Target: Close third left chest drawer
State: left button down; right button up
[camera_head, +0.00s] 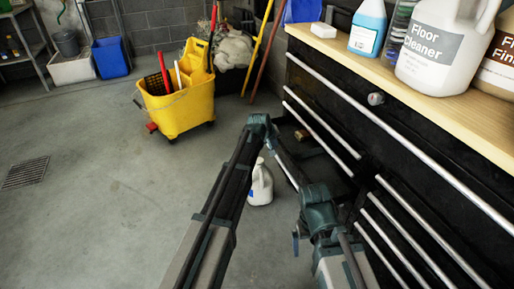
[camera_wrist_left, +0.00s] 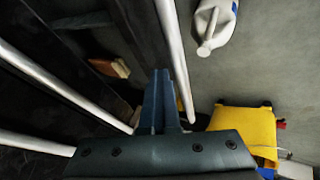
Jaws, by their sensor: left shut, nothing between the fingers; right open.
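The black chest (camera_head: 372,189) stands on the right, with long silver handles. One drawer low in its left column is pulled out; its silver handle (camera_head: 287,172) shows between my arm links, and part of its dark inside is visible. In the left wrist view a silver handle bar (camera_wrist_left: 171,42) runs along the open drawer front, and a small brown block (camera_wrist_left: 108,67) lies inside. My left gripper (camera_wrist_left: 164,78) is shut and empty, with its fingers close beside this bar; whether they touch it is unclear.
A white jug (camera_head: 261,187) stands on the floor beside the open drawer. A yellow mop bucket (camera_head: 179,103) stands farther back. Bottles, including a floor cleaner jug (camera_head: 434,52), stand on the wooden chest top (camera_head: 400,88). The grey floor at left is clear.

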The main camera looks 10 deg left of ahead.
pick_arm(q)
jog(key=w+d, duration=0.2)
jog(key=d, duration=0.1)
jog(key=w+d, duration=0.2)
jog(key=d, duration=0.1)
jog(key=w+d, duration=0.2)
jog(key=d, duration=0.1)
jog(key=shift+w+d, duration=0.1)
jog(key=shift+w, duration=0.05)
